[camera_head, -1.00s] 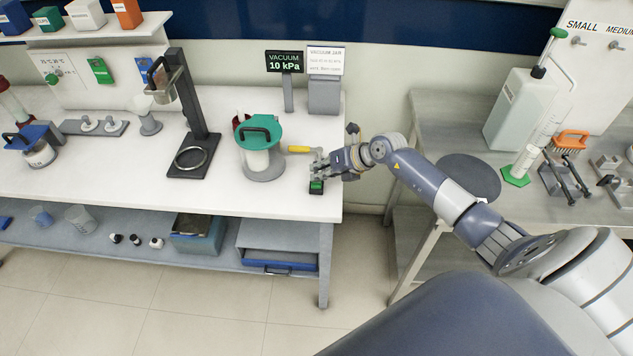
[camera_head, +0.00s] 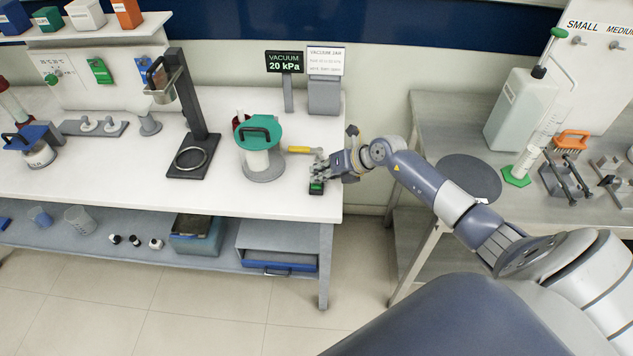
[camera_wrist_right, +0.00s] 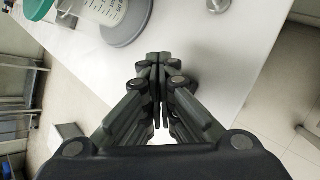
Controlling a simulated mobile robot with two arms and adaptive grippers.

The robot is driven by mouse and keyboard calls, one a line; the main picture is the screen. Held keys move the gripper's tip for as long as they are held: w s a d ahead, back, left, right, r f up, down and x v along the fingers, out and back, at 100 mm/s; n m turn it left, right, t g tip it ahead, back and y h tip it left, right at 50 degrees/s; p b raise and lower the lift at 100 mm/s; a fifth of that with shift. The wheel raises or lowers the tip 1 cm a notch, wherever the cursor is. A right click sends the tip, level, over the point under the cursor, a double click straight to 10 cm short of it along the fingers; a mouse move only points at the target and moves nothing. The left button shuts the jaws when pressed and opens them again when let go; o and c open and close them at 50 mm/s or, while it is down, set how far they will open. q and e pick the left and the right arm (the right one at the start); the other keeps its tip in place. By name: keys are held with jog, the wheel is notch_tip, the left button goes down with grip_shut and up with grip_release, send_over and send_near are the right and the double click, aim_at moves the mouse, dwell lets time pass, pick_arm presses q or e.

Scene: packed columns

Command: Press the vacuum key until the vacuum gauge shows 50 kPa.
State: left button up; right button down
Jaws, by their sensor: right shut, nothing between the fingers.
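The vacuum gauge (camera_head: 285,62) is a black display at the back of the white bench and reads 20 kPa. The vacuum key (camera_head: 316,188) is a small black block with a green top near the bench's front right corner. My right gripper (camera_head: 318,172) is shut and empty, low at the key; whether it touches the key is hard to tell. In the right wrist view its fingertips (camera_wrist_right: 160,58) meet, and the key is hidden. The vacuum jar (camera_head: 258,150), clear with a green lid, stands just left of the gripper. My left gripper is not in view.
A yellow-handled valve (camera_head: 299,149) sticks out to the right of the jar, close to my right gripper. A black stand with a ring (camera_head: 190,158) is further left. A grey table (camera_head: 440,130) stands to the right across a gap. The bench front is clear.

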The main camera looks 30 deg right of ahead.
jog(key=shift+r+p, duration=0.75)
jog(key=shift+r, duration=0.1)
notch_tip(320, 180, up, 5)
jog(key=p, duration=0.4)
dwell(0.6)
